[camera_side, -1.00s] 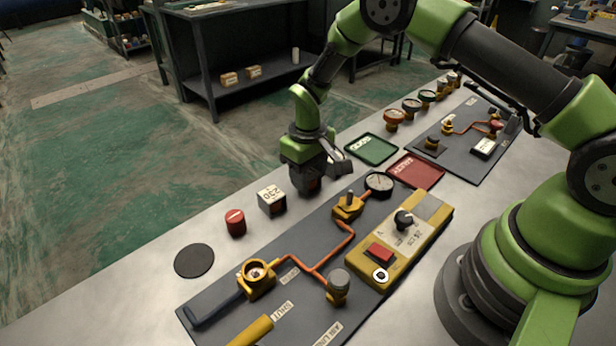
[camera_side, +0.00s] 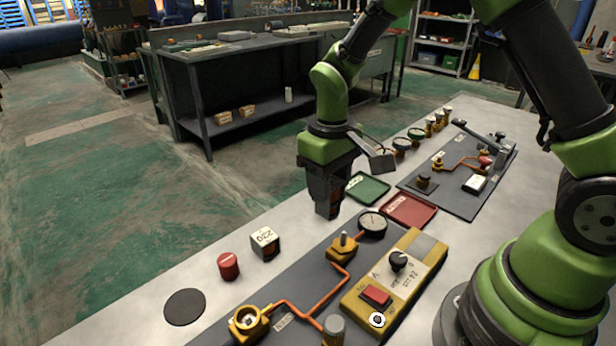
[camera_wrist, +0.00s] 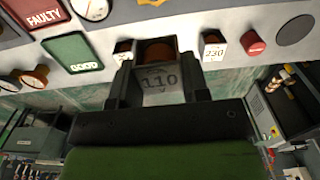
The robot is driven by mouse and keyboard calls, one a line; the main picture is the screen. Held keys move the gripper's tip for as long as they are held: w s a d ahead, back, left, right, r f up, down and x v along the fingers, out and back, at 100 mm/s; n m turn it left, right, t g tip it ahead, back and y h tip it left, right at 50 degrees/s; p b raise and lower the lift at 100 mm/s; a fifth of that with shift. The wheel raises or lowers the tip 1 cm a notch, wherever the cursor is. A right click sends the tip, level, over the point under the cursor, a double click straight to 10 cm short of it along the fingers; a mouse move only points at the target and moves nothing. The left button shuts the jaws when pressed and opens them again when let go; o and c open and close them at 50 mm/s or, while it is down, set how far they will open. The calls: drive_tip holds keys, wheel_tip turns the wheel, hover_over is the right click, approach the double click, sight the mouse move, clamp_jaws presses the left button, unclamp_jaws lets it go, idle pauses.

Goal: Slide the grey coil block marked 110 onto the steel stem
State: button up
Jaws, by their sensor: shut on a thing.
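The grey coil block marked 110 (camera_wrist: 160,82) is between the fingers of my gripper (camera_wrist: 158,90) in the wrist view, its number facing the camera and a copper-brown part above it. In the side view my gripper (camera_side: 331,205) points down, apparently above the table beyond the dark board, and mostly hides the block. The steel stem (camera_side: 343,238) stands upright on a brass valve body (camera_side: 341,251) on the board, nearer the camera than my gripper. The stem is bare and apart from the block.
A block marked 230 (camera_side: 265,243), a red cap (camera_side: 228,266) and a black disc (camera_side: 185,307) lie to the left. A round gauge (camera_side: 372,224) is close to the stem. Green (camera_side: 368,188) and red (camera_side: 408,210) trays lie behind. A yellow meter (camera_side: 398,275) is at right.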

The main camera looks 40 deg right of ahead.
drive_tip(key=s, duration=0.3)
drive_tip(key=shift+s+r, duration=0.2)
drive_tip(key=shift+s, duration=0.15)
drive_tip(key=shift+s+f, duration=0.1)
drive_tip(key=shift+f, duration=2.05)
drive_tip(key=shift+f, duration=1.85)
drive_tip(key=o, duration=1.3)
drive_tip(key=shift+r, duration=3.5)
